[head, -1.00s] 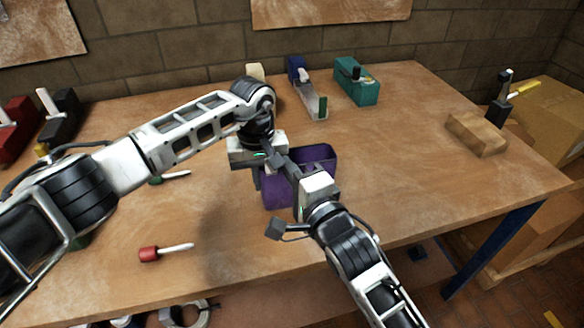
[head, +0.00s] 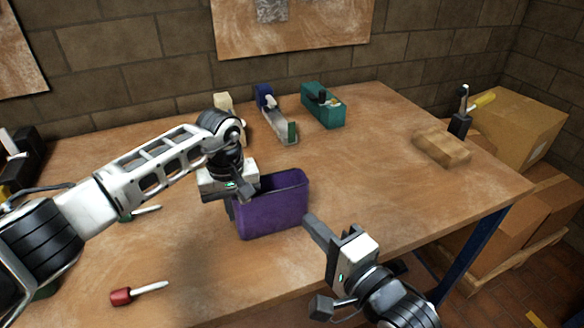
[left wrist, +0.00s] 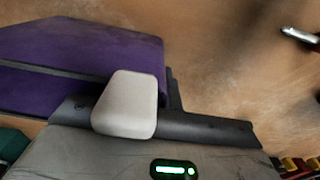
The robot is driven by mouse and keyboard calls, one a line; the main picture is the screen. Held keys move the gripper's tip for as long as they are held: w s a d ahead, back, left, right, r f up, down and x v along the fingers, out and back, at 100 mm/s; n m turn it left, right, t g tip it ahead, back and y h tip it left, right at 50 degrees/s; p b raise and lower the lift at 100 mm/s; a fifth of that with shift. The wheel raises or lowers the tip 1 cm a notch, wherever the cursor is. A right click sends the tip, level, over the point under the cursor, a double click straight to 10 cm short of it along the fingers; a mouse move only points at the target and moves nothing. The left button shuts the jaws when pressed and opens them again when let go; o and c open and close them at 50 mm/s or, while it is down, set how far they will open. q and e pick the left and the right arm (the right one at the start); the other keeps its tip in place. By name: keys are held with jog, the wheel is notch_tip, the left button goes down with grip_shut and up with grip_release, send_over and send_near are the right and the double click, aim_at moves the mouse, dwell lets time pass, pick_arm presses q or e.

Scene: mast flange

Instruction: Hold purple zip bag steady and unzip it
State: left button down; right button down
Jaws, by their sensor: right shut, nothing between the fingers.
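The purple zip bag (head: 272,216) stands upright near the front of the workbench, its top open and its dark inside showing. In the left wrist view, the bag (left wrist: 90,55) lies right against my left gripper. My left gripper (head: 240,198) is shut on the bag's left end; its fingertips are partly hidden. My right gripper (head: 314,226) is shut and empty, just right of the bag and apart from it. I cannot make out the zip slider.
A red-handled screwdriver (head: 122,296) lies at the front left. A teal box (head: 323,106), a blue tool (head: 266,97) and a wooden block (head: 441,147) stand further back. The bench (head: 400,180) right of the bag is clear.

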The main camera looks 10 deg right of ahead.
pick_arm(q)
jog(key=c, duration=1.6)
grip_release()
